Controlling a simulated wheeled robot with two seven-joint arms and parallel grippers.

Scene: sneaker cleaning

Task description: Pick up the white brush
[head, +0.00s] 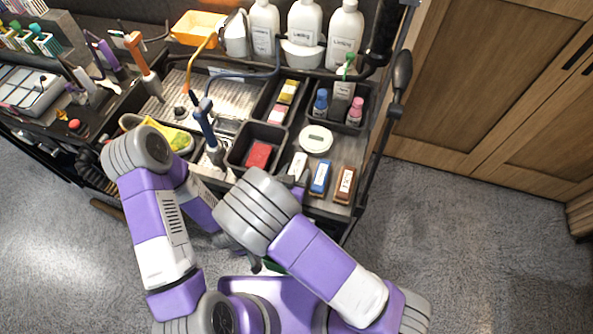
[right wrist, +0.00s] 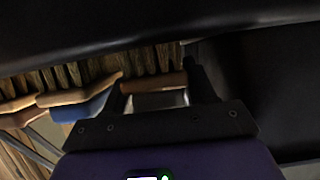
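The white brush (head: 298,165) stands at the left end of a row of brushes near the cart's front edge. My right gripper (head: 299,182) is at its near end, partly hidden by my wrist. In the right wrist view, the white brush (right wrist: 155,98), with a wooden-looking part, lies between the two dark, spread fingers of the right gripper (right wrist: 160,85). I cannot tell whether the fingers touch it. My left forearm folds back toward my body, and its gripper is mostly hidden behind my right arm.
A blue brush (head: 320,177) and a brown brush (head: 344,185) stand close on the right. A black bin with a red item (head: 259,154) is on the left, and a round white dish (head: 315,139) is behind. Tall white bottles (head: 304,22) line the back.

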